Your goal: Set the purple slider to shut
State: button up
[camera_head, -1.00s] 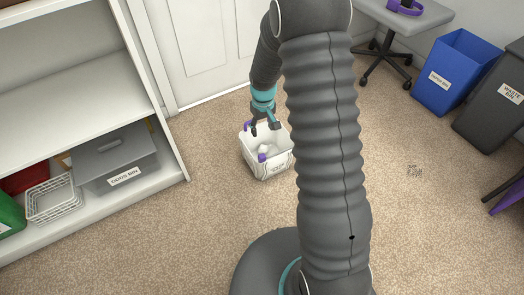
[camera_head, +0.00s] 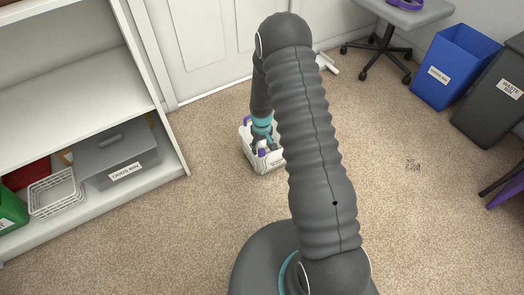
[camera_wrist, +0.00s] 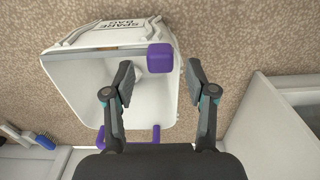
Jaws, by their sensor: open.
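The purple slider (camera_wrist: 160,57) is a small block at the end of a grey bar, at the label side of an open-topped white bag (camera_wrist: 110,38). The bag's label reads "SPARE BAG", upside down in the wrist view. A purple handle-like piece (camera_wrist: 128,138) is at the opposite side. In the head view the bag (camera_head: 267,163) stands on the carpet, with the slider (camera_head: 262,152) small at its front. My gripper (camera_wrist: 158,78) is open over the bag, fingers apart. The slider shows between and just beyond the fingertips; I cannot tell whether they touch it.
A shelf unit (camera_head: 85,85) with a grey lidded bin (camera_head: 118,155) stands left. A blue bin (camera_head: 455,68) and a dark waste bin (camera_head: 492,95) stand right. A white door (camera_head: 215,45) is behind. The carpet right of my base is clear.

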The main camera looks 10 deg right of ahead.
aim_at(262, 150)
jog(key=shift+f, duration=1.6)
grip_shut()
